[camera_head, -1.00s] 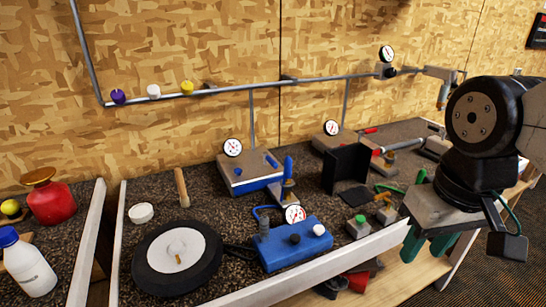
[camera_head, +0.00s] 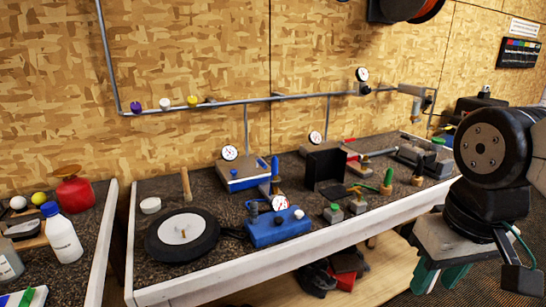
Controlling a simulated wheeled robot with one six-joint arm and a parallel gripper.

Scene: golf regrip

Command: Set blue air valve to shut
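The blue-handled valve lever (camera_head: 275,167) stands upright near the middle of the bench, behind the blue regulator box (camera_head: 265,234). Its lower part is partly hidden by the box's round gauge (camera_head: 280,203). I cannot tell from the lever alone whether the valve is open or shut. My gripper (camera_head: 440,279) points down at the lower right, in front of the bench and well to the right of the lever. Its two teal fingers are apart with nothing visible between them. It touches nothing that I can see.
A black wheel (camera_head: 158,240) lies left of the blue box. A black upright plate (camera_head: 322,168), a red-handled valve (camera_head: 350,153) and a green-handled valve (camera_head: 388,176) stand to the right. A pale edge (camera_head: 345,230) runs along the bench front. A pipe (camera_head: 290,98) crosses the wall.

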